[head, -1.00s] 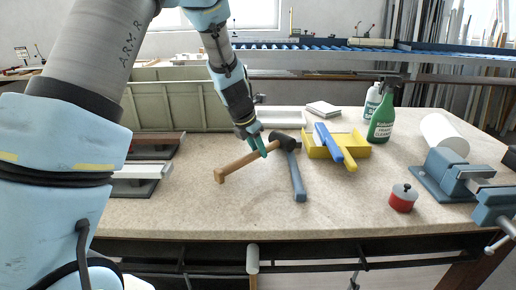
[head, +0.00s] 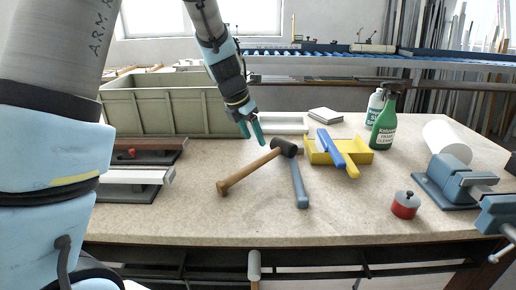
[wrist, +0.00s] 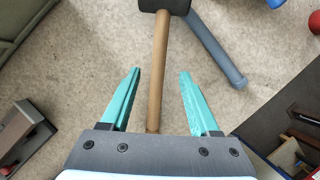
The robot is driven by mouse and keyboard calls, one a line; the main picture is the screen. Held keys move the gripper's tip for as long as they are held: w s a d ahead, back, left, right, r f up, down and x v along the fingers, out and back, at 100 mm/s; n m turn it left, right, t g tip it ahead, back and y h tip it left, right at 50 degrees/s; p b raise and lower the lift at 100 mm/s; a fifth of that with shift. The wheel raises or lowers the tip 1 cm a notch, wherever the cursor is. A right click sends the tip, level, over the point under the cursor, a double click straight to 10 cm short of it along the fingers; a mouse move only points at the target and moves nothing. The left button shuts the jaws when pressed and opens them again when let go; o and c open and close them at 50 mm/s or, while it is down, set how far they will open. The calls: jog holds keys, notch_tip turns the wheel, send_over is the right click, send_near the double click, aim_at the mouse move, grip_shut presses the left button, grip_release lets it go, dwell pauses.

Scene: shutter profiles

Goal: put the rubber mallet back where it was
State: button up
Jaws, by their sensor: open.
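The rubber mallet, with a black head (head: 284,147) and a wooden handle (head: 246,173), lies on the workbench. A blue-grey handle (head: 300,187) lies beside it, its upper end close to the mallet head. My gripper (head: 253,134) has two teal fingers, open and empty, above and behind the wooden handle in the head view. In the wrist view the mallet handle (wrist: 160,70) runs between the spread fingers (wrist: 158,98) without visible contact, and the black head is cut off at the top edge.
A yellow tray (head: 367,157) with a blue-handled tool stands right of the mallet. Bottles (head: 384,122), a red pot (head: 405,204) and a vise (head: 450,182) are further right. A green-grey crate (head: 170,108) stands back left. The front middle of the bench (head: 240,220) is clear.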

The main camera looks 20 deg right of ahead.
jog(key=shift+v, duration=2.2)
jog(key=s+a+f+m+y, duration=0.1)
jog(key=s+a+f+m, duration=0.1)
jog(key=a+m, duration=0.5)
jog(key=s+a+f+m+y, duration=0.1)
jog(key=s+a+m, duration=0.3)
jog(key=a+m, duration=0.4)
jog(key=s+a+f+m+y, duration=0.2)
jog(key=a+m, duration=0.6)
jog(key=a, duration=1)
jog(key=shift+s+f, duration=0.35)
jog(key=shift+s, duration=0.5)
